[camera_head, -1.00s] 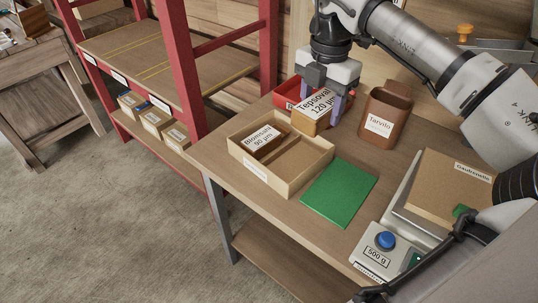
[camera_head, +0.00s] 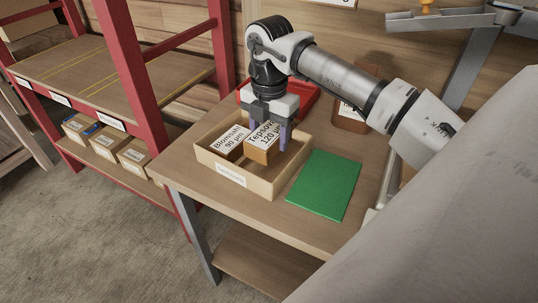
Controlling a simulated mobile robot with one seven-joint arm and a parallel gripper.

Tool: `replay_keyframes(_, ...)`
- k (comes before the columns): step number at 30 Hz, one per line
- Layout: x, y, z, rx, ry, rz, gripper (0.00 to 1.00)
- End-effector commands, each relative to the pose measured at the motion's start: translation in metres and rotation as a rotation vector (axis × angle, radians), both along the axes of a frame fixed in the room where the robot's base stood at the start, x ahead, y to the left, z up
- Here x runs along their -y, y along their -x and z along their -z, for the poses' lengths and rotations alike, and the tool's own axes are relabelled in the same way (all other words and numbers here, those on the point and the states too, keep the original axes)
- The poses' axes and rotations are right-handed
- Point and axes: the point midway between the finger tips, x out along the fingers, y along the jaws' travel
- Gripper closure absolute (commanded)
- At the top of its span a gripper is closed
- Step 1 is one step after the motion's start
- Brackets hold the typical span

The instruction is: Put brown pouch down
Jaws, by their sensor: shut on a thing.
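My gripper (camera_head: 268,132) is shut on a brown pouch (camera_head: 260,156) with a white label, partly readable as "Tepsova… 120 µm". The pouch is upright at the right side of the light wooden crate (camera_head: 264,188), its lower part hidden behind the crate's front wall. I cannot tell whether it touches the crate floor. A second brown pouch (camera_head: 229,142), labelled "90 µm", is in the crate to its left.
A green mat (camera_head: 325,185) lies right of the crate on the wooden table (camera_head: 170,170). A red tray (camera_head: 308,101) is behind the gripper. A brown container (camera_head: 350,118) stands behind my arm. A red-framed shelf (camera_head: 118,75) is at left.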

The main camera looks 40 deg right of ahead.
Motion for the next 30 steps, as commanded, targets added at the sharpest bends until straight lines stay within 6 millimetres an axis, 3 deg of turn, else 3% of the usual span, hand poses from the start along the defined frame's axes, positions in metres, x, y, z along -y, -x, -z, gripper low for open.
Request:
replay_keyframes(1, 0.000, 0.000, 0.014, 0.001, -0.001, 0.000, 0.72)
replay_keyframes(9, 0.000, 0.000, 0.034, 0.000, 0.000, 0.001, 0.72)
replay_keyframes(16, 0.000, 0.000, 0.068, 0.001, -0.001, 0.001, 0.72)
replay_keyframes(29, 0.000, 0.000, 0.074, 0.000, 0.001, 0.001, 0.72)
replay_keyframes(30, 0.000, 0.000, 0.073, 0.000, 0.001, 0.001, 0.40)
